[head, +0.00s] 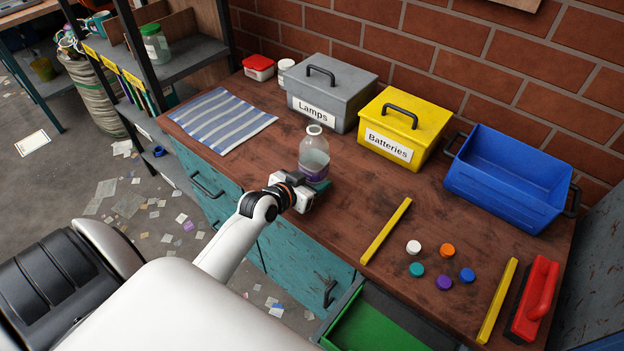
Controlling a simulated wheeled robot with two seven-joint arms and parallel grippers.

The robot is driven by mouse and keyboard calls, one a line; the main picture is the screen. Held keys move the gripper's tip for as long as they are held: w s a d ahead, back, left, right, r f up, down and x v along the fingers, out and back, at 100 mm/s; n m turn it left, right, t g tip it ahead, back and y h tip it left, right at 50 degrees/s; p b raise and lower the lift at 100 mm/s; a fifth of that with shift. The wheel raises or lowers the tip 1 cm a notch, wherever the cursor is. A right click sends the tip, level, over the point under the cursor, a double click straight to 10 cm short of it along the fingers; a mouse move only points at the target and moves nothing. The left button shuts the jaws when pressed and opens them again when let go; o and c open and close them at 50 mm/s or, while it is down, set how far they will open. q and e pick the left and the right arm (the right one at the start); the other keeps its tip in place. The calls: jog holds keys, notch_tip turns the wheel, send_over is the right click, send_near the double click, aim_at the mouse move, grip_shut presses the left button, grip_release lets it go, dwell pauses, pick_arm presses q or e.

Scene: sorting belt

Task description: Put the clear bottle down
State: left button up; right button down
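The clear bottle (314,148) is upright over the wooden workbench, left of the middle, with a purple band near its bottom. My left gripper (316,184) is at its lower part, with the fingers around it and seemingly shut on it. The hand hides part of the bottle's base, so I cannot tell whether it touches the bench top. My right gripper is not in view.
Behind stand a grey Lamps box (331,92), a yellow Batteries box (405,128) and a blue crate (508,180). A striped cloth (220,119) lies left. Several caps, yellow strips and a red-handled tool (535,300) lie right. Bare bench lies right of the bottle.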

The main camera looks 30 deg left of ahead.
pick_arm(q)
jog(key=o, duration=1)
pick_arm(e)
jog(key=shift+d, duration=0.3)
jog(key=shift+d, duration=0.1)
pick_arm(q)
jog(key=shift+s+r, duration=0.1)
jog(key=shift+r, duration=0.1)
jog(key=v, duration=1.1)
jog(key=shift+s, duration=0.4)
jog(key=shift+r, duration=0.1)
